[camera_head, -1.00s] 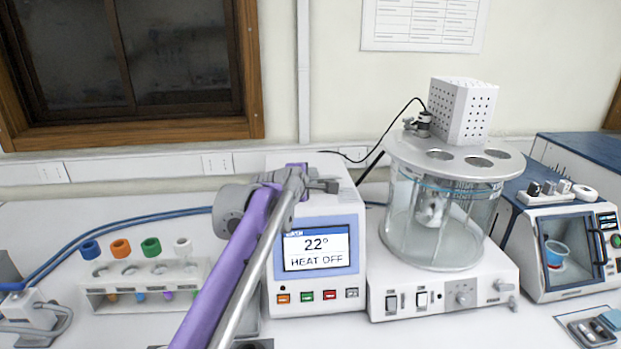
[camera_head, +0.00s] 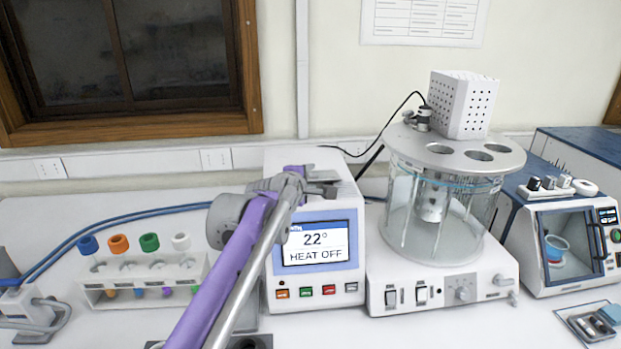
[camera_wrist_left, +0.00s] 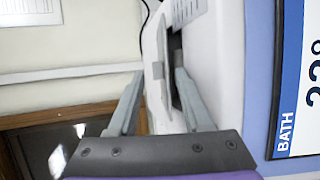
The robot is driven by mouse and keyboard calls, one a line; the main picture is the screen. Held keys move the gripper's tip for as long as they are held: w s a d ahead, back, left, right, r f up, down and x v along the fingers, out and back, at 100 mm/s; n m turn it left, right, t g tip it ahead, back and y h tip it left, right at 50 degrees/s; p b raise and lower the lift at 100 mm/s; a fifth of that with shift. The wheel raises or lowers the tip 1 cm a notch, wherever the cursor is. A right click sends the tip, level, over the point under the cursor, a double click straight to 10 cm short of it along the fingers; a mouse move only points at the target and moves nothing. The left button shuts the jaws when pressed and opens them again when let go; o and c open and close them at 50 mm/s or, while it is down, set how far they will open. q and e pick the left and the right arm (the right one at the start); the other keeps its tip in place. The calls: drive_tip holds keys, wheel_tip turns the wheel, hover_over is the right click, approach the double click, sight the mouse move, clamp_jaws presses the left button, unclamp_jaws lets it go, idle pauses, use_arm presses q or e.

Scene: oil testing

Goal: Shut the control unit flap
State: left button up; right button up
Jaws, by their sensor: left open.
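The control unit (camera_head: 352,210) is a white box with a blue-framed screen reading 22° and HEAT OFF. Its screen edge, marked BATH, also shows in the left wrist view (camera_wrist_left: 288,80). In that view a thin grey flap (camera_wrist_left: 164,50) stands away from the white top, with a dark opening beside it. My left gripper (camera_head: 332,186) is over the top of the unit, with its fingers apart. In the wrist view the fingers (camera_wrist_left: 160,78) appear on either side of the flap; I cannot tell whether they touch it. The head view hides the flap behind my gripper. My right gripper is not in view.
A glass bath (camera_head: 410,220) on a white base stands right of the unit. A rack with colored caps (camera_head: 190,268) stands to the left. A black cable (camera_head: 385,135) runs behind the unit. A boxed device (camera_head: 568,285) is at the far right.

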use_arm(q)
drive_tip(key=v, duration=0.9)
drive_tip(key=shift+s, duration=0.4)
